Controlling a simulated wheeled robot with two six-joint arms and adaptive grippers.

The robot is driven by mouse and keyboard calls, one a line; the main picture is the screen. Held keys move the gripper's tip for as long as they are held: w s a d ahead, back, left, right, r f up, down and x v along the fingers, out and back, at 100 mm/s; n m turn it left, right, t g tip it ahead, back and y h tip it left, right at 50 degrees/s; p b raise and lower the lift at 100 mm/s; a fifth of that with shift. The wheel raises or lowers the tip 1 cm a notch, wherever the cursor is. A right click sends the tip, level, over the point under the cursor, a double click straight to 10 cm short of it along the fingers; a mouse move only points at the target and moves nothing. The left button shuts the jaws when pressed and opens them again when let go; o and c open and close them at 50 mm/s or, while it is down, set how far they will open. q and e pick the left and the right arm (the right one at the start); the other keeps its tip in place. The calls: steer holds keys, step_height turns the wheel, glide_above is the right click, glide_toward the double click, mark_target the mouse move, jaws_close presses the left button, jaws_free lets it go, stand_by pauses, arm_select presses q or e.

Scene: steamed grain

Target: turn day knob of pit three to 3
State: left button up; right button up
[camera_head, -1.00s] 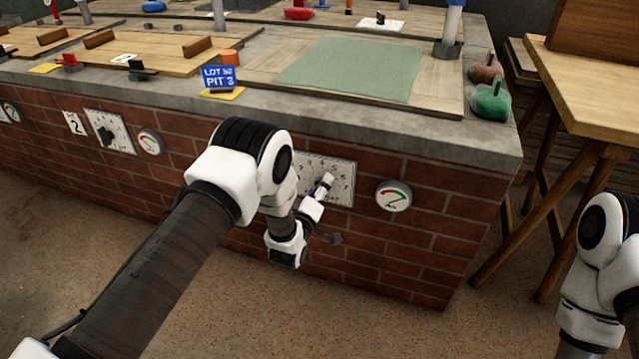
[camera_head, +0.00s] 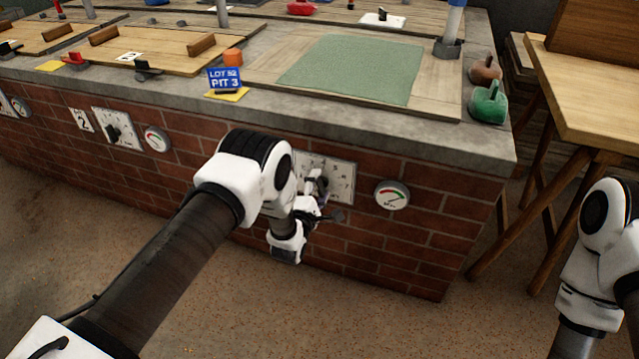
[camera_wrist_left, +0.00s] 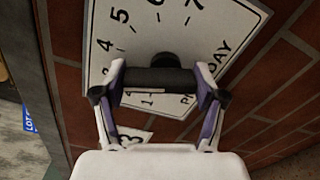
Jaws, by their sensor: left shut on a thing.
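The day dial plate of pit three (camera_head: 343,172) is a white panel on the brick front, below the blue "LOT 52 PIT 3" sign (camera_head: 225,80). In the left wrist view the plate (camera_wrist_left: 190,35) shows 4, 5, 6, 7 and part of the word "DAY". The black bar-shaped day knob (camera_wrist_left: 150,77) lies between the fingers of my left gripper (camera_wrist_left: 160,82), which is shut on it. In the head view my left gripper (camera_head: 318,187) is at the plate and hides the knob and part of the numbers. The knob's pointer cannot be read. My right gripper is out of view.
A round gauge (camera_head: 391,195) is just right of the dial plate. Another dial (camera_head: 118,129) and gauge (camera_head: 157,139) are further left. The concrete ledge overhangs the brick wall. A wooden table (camera_head: 590,95) stands at the right; the floor before the wall is clear.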

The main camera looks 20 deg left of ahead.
arm_select(q)
steer(key=shift+n, duration=1)
steer(key=o, duration=1.1)
steer(key=shift+f, duration=0.1)
steer(key=shift+o, duration=0.2)
steer(key=shift+s+p, duration=0.1)
steer(key=shift+p, duration=0.2)
steer(key=s, duration=1.1)
steer(key=shift+s+a, duration=0.25)
steer(key=shift+s, duration=0.15)
